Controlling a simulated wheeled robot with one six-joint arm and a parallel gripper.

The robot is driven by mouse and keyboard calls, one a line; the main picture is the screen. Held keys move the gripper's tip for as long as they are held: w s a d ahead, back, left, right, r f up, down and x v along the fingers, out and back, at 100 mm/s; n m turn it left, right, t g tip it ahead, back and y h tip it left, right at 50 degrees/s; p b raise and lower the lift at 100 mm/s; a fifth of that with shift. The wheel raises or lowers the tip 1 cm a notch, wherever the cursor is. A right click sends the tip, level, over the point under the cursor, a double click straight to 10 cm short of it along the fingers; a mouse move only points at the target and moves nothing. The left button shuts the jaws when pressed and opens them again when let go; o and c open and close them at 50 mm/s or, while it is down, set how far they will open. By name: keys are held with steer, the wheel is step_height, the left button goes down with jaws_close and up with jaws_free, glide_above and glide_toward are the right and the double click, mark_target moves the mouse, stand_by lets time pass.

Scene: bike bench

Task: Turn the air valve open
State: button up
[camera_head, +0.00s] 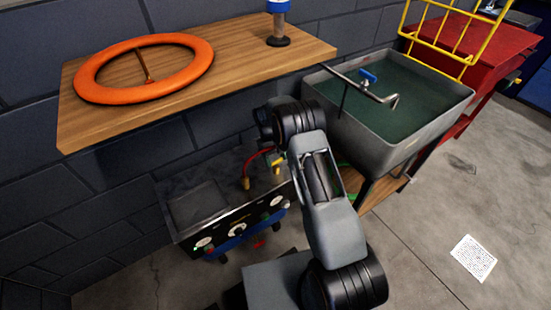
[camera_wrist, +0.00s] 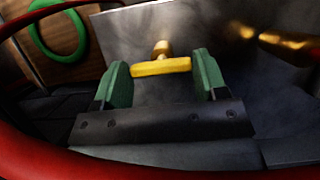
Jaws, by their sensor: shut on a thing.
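The air valve's yellow bar handle (camera_wrist: 160,67) sits on a brass stem (camera_wrist: 161,48) in the wrist view. My gripper (camera_wrist: 163,76) has green finger pads at both ends of the handle and is shut on it. The handle lies nearly level across the wrist picture. In the head view, a small yellow part (camera_head: 279,161) shows beside my arm, above the dark unit with dials (camera_head: 238,232). My arm hides most of the gripper there.
A red hose (camera_head: 250,163) rises from the unit and curves close around the wrist camera. A wooden shelf (camera_head: 120,125) with an orange ring (camera_head: 88,88) overhangs at the left. A grey water basin (camera_head: 440,122) stands at the right. Open floor lies at lower right.

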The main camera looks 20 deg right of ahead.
steer(key=shift+s+f, duration=0.1)
steer(key=shift+s, duration=0.1)
steer(key=o, duration=0.9)
steer(key=shift+o, duration=0.2)
steer(key=shift+w, duration=0.1)
steer(key=p+v, duration=0.1)
steer(key=v, duration=1.1)
